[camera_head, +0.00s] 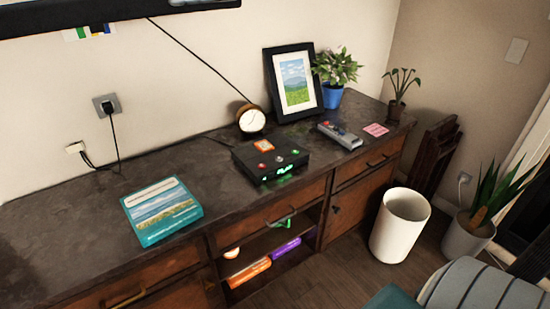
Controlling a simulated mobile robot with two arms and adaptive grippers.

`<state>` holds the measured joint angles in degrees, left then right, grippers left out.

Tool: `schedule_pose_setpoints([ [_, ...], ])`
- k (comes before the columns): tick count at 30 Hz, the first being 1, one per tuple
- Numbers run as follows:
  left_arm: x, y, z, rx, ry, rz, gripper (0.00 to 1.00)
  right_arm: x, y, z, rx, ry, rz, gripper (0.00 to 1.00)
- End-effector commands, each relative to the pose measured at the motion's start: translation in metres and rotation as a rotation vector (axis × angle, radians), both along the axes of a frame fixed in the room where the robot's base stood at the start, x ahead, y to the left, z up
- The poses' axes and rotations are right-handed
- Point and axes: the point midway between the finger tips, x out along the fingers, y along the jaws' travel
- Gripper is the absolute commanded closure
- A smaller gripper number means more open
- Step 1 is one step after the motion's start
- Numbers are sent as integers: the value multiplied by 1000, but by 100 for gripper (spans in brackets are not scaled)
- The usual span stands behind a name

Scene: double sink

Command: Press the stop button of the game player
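The game player (271,163) is a black box near the front edge of the dark cabinet top, at the middle of the head view. Its top carries an orange square (263,146), a red button (262,166), a greenish button (279,159) and another small round button (295,152). Green lit characters show on its front face. The labels are too small to read, so I cannot tell which button is stop. Neither of my grippers is in view.
On the cabinet top (70,224) are a teal book (160,210), clock (251,119), picture frame (293,83), potted plants, remote (340,135) and pink note (376,130). A white bin (399,225) and large potted plant (470,235) stand on the floor.

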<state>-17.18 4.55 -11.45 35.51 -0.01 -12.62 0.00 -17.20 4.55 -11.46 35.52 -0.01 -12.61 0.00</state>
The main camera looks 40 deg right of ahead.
Motion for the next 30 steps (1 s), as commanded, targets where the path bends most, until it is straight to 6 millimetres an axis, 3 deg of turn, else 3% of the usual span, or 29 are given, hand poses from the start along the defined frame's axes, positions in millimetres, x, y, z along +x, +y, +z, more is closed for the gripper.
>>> schedule_pose_setpoints([
  [14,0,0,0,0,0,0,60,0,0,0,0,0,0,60],
  [15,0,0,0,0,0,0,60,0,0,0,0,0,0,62],
  [21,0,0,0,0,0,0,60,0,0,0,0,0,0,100],
  [30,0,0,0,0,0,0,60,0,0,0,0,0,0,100],
])
